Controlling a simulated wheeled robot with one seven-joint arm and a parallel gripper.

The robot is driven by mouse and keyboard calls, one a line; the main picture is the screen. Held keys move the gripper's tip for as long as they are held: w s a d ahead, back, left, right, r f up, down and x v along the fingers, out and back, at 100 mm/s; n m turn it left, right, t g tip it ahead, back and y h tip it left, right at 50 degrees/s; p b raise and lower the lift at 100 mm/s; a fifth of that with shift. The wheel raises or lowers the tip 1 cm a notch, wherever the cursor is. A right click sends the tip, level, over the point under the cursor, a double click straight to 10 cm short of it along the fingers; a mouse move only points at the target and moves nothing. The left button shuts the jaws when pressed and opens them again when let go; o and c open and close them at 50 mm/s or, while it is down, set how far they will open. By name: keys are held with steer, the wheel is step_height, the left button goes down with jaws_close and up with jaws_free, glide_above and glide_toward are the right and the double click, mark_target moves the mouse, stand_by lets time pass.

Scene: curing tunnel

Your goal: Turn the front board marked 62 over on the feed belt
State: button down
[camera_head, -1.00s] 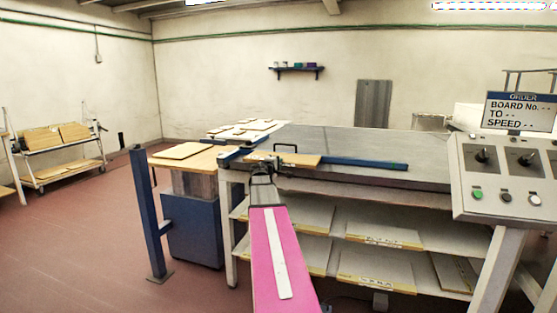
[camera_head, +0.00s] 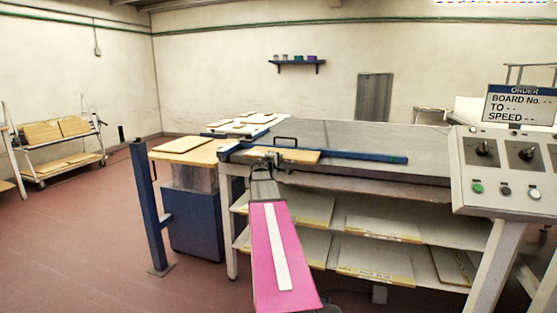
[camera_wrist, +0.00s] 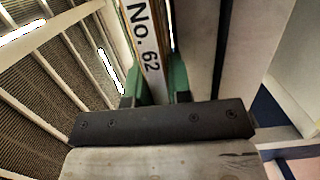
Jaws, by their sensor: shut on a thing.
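The board marked 62 shows its narrow labelled edge, reading "No. 62" (camera_wrist: 146,45), in the wrist view. My gripper (camera_wrist: 155,88) is shut on it, with a green finger on each side of the edge. In the head view, my gripper (camera_head: 263,160) is at the near left end of the feed belt (camera_head: 335,135), beyond my pink arm link. A tan board (camera_head: 298,155) lies flat-looking there, partly hidden by my gripper. Whether it touches the belt cannot be told.
A board-topped blue stand (camera_head: 197,222) and blue post (camera_head: 150,205) are at left. Shelves with boards (camera_head: 375,258) lie below. A control panel (camera_head: 510,170) is at right.

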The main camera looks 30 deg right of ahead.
steer(key=shift+f, duration=0.25)
steer(key=c, duration=1)
jaws_free()
steer(key=shift+o, duration=0.2)
steer(key=v, duration=1.1)
steer(key=shift+f, duration=0.1)
